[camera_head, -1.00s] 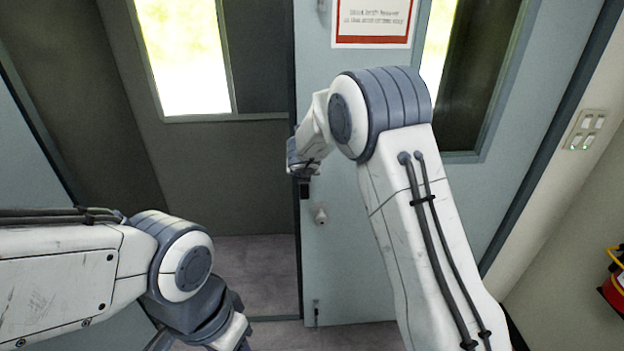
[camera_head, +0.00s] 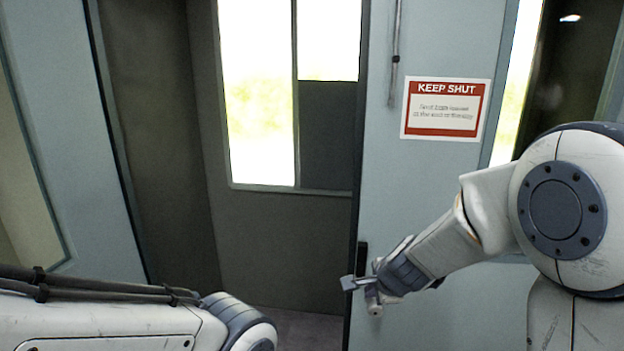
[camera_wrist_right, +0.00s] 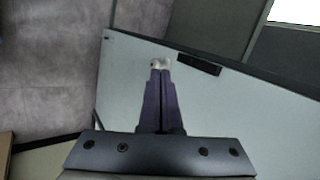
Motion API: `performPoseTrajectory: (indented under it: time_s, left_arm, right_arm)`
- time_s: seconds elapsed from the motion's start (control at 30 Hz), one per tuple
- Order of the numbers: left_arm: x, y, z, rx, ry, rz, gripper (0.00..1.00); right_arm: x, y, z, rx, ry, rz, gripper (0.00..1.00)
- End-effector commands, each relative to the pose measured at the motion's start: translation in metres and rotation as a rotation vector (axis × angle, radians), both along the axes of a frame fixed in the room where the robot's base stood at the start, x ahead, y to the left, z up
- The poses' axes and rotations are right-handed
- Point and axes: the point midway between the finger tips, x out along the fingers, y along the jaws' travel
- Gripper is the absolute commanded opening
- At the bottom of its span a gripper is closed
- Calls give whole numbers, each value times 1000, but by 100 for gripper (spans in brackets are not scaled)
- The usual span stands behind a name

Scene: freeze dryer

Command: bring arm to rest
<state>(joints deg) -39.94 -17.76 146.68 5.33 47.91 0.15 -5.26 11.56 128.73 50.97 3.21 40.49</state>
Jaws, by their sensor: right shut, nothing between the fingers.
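My right arm comes in from the right in the head view. Its gripper (camera_head: 352,283) is in front of the pale blue-grey door (camera_head: 430,190), near its left edge. In the right wrist view the two purple-grey fingers (camera_wrist_right: 160,68) are together with nothing between them.
A black latch plate (camera_head: 361,258) sits on the door's edge, and a red-and-white "KEEP SHUT" sign (camera_head: 446,107) is higher up. Left of the door is an opening, with a dark wall and a bright window (camera_head: 258,100) beyond. Grey floor (camera_wrist_right: 50,70) shows in the wrist view.

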Motion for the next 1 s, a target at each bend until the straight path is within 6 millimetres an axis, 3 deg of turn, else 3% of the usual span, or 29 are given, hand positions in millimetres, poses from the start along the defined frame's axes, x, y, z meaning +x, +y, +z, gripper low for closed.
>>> performPoseTrajectory:
  time_s: [0.03,0.2,0.6,0.83,1.0]
  left_arm:
    - [0,0,0,0,0,0,50]
    - [0,0,0,0,0,0,50]
    - [0,0,0,0,0,0,50]
    - [0,0,-11,0,0,0,50]
    - [0,0,-19,0,0,-1,50]
  right_arm:
    - [-21,-3,-6,-106,27,163,0]
    - [-79,-14,-25,-378,107,624,0]
    - [-174,-52,-50,-724,263,1345,0]
    - [-196,-1,-44,-724,229,1528,0]
    - [-226,37,-38,-716,207,1685,0]
